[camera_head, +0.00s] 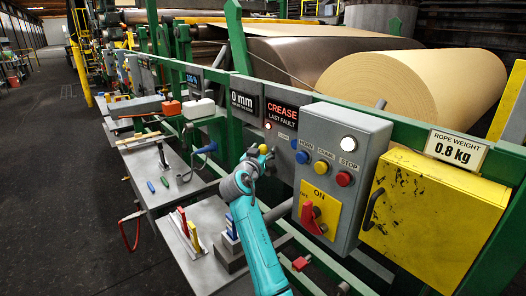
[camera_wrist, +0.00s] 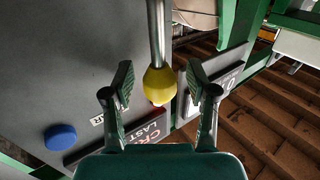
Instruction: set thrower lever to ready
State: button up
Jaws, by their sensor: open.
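A lever with a yellow knob (camera_wrist: 160,84) on a metal rod (camera_wrist: 156,32) shows in the wrist view. The knob lies between the two fingers of my gripper (camera_wrist: 160,80), which are spread with a visible gap on each side. In the head view my gripper (camera_head: 255,160) is at the left side of the grey control box, and the small yellow knob (camera_head: 263,149) shows at its tip. Most of the rod is hidden there. A small white label (camera_wrist: 97,119) near the knob is only partly readable.
The grey control box (camera_head: 346,135) carries buttons and a red switch handle (camera_head: 313,217) on a yellow plate. The CREASE sign (camera_head: 282,110) is just behind my gripper. A yellow cabinet (camera_head: 425,215) stands at the right. A bench with tools (camera_head: 205,225) is at the left.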

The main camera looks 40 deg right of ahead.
grip_shut()
jog(key=shift+s, duration=0.1)
jog(key=shift+s+f+m+t+h, duration=0.15)
jog(key=shift+s+m+h, duration=0.2)
jog(key=shift+s+m, duration=0.25)
jog(key=shift+s+f+m+t+h, duration=0.15)
jog(key=shift+s+m+h, duration=0.25)
jog(key=shift+m, duration=0.3)
jog(key=s+m+h, duration=0.1)
jog(key=m, duration=0.1)
jog(key=s+f+m+h, duration=0.1)
jog(key=s+m+h, duration=0.1)
jog(key=m, duration=0.1)
jog(key=shift+s+f, duration=0.1)
jog(key=shift+f, duration=0.1)
jog(key=shift+s+d+f+m+g+h, duration=0.1)
jog(key=shift+s+f+m+g+h, duration=0.3)
jog(key=shift+m, duration=0.45)
jog(key=shift+s+f+m+g+h, duration=0.25)
jog(key=shift+m+h, duration=0.2)
jog(key=shift+m, duration=0.4)
jog(key=shift+s, duration=0.1)
